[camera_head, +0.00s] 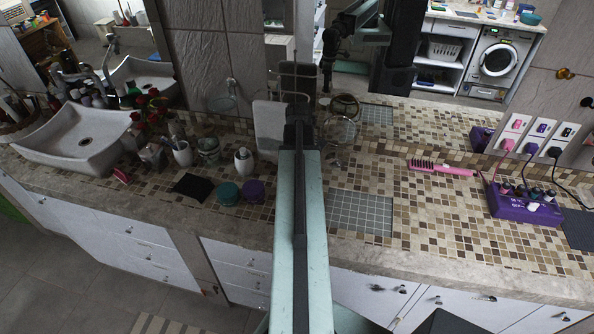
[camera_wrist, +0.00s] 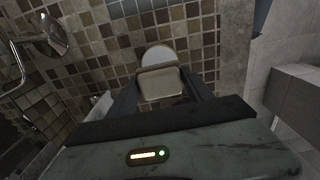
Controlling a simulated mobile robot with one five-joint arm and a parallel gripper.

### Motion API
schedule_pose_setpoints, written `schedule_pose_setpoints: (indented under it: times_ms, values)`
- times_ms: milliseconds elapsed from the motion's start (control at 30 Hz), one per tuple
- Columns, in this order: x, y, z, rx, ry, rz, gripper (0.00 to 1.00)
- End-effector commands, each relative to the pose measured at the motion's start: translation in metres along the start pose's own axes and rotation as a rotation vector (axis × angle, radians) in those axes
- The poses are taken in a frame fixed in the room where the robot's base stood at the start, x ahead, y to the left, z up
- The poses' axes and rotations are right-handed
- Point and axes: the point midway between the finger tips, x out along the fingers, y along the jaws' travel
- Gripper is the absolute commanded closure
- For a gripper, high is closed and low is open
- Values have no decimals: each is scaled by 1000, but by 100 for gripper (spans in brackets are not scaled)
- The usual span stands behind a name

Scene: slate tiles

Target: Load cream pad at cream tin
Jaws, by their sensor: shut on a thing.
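In the wrist view my gripper (camera_wrist: 160,80) points down at the mosaic counter, its two dark fingers shut on a cream pad (camera_wrist: 160,86), a beige rounded square. Just beyond the pad is a pale round thing (camera_wrist: 158,54), probably the cream tin; the pad covers its near part. I cannot tell whether the pad touches it. In the head view my arm hides the pad, the fingertips and this round thing.
A teal tin (camera_head: 228,193), a purple tin (camera_head: 253,190) and a black cloth (camera_head: 192,187) lie left of my arm. Right of it are a grey grid mat (camera_head: 360,213), a pink brush (camera_head: 440,167) and a purple box (camera_head: 525,208). A mirror stands behind.

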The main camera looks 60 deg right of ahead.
Motion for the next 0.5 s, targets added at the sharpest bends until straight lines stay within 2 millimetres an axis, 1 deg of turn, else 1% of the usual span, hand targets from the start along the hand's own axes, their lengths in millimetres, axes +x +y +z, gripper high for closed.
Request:
schedule_pose_setpoints:
  times_ms: [167,500]
  values:
    - [11,0,0,2,0,0,73]
    - [53,0,0,4,0,0,73]
